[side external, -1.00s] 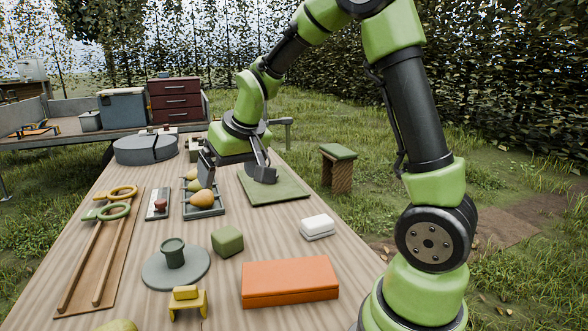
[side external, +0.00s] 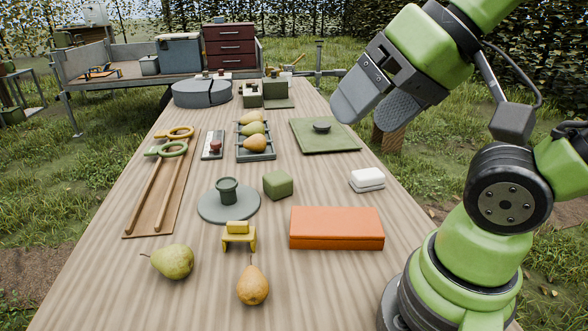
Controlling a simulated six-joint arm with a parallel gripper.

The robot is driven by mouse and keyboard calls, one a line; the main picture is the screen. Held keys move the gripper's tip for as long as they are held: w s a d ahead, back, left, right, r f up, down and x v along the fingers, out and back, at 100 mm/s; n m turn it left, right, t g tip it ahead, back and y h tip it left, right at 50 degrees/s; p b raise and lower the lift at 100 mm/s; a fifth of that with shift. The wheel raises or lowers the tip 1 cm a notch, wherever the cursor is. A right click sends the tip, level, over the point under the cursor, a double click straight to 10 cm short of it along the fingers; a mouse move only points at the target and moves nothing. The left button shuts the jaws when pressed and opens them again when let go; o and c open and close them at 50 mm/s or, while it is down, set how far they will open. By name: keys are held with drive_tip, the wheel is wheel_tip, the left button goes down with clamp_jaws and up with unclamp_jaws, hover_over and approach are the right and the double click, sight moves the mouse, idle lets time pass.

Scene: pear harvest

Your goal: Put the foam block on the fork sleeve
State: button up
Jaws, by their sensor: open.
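A green cube (side external: 278,184), perhaps the foam block, stands on the table right of the round grey plate. A white block (side external: 367,179) lies further right; I cannot tell for sure which one is the foam block. A flat orange box (side external: 336,228) lies nearer the camera, and a small yellow U-shaped piece (side external: 238,240) with a yellow top stands left of it. I cannot tell which of these is the fork sleeve. My gripper (side external: 375,112) is open, with nothing seen between its fingers. It hangs above the table's right side, apart from all these things.
The grey plate (side external: 213,208) bears a dark green cup-like piece. Two pears lie near the front, and a tray (side external: 256,155) holds several more. A green mat (side external: 340,139) with a dark disc lies behind. A wooden board (side external: 148,204) with ringed rods lies left.

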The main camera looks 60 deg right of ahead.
drive_tip(key=shift+w, duration=0.1)
drive_tip(key=g+h, duration=0.3)
hover_over(279, 178)
drive_tip(key=s+a, duration=0.4)
wheel_tip(279, 178, down, 14)
drive_tip(key=shift+h, duration=0.4)
drive_tip(key=x, duration=0.3)
drive_tip(key=s+d+x, duration=0.1)
drive_tip(key=x, duration=0.3)
drive_tip(key=d+x, duration=0.1)
drive_tip(key=x, duration=0.3)
drive_tip(key=shift+s+d+f, duration=0.15)
drive_tip(key=shift+s+f, duration=0.05)
drive_tip(key=shift+f, duration=0.1)
drive_tip(key=shift+a+x, duration=0.1)
drive_tip(key=shift+x, duration=1.5)
drive_tip(key=shift+a+x, duration=0.15)
drive_tip(key=shift+x, duration=1.4)
drive_tip(key=c, duration=0.7)
